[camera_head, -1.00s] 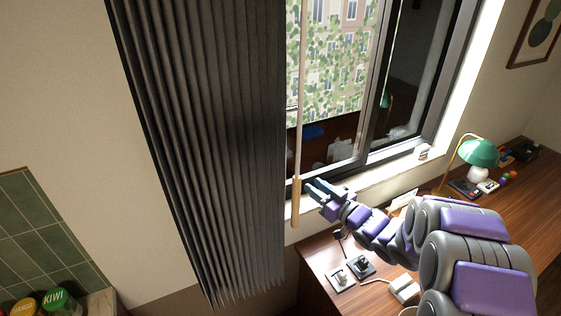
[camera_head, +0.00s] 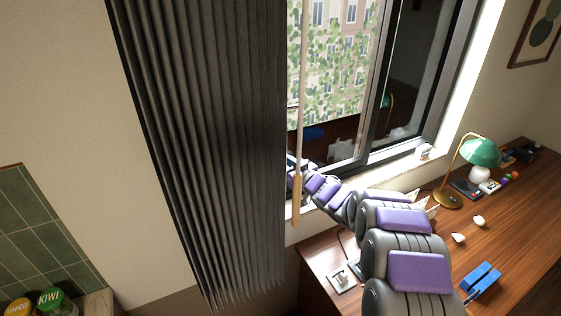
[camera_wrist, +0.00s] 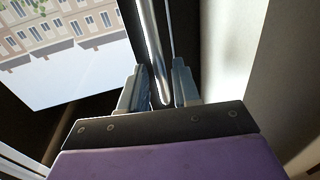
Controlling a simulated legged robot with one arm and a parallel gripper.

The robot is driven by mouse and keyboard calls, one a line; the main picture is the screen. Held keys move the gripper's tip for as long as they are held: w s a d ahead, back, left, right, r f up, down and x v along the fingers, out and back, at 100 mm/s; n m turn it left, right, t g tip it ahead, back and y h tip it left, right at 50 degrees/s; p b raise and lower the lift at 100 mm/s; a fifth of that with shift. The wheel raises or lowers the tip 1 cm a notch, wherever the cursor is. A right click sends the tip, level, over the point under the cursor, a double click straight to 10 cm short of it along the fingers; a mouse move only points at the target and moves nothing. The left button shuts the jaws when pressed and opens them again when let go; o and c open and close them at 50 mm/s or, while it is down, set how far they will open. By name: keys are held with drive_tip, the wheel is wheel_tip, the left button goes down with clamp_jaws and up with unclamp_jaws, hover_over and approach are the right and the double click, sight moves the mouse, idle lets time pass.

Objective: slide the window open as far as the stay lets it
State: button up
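The window (camera_head: 371,84) has dark and pale frame bars, with foliage and a building seen on the left and dark glass on the right. Its left edge is hidden by the curtain. My gripper (camera_wrist: 159,66) reaches to the window's lower left in the head view, where its fingers are hidden behind the curtain edge and wand. In the wrist view its two fingers stand apart on either side of an upright shiny bar (camera_wrist: 154,50) beside the pane. I cannot tell whether either finger touches the bar. The stay is not identifiable.
A dark pleated curtain (camera_head: 205,140) hangs at left, with a wooden-handled wand (camera_head: 297,200) close to my arm. The desk (camera_head: 510,225) below holds a green lamp (camera_head: 480,152), a blue object (camera_head: 482,280) and small white items. The sill (camera_head: 395,171) lies under my arm.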

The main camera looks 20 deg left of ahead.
drive_tip(key=shift+x, duration=0.85)
drive_tip(key=shift+r, duration=0.1)
drive_tip(key=shift+c, duration=0.3)
clamp_jaws()
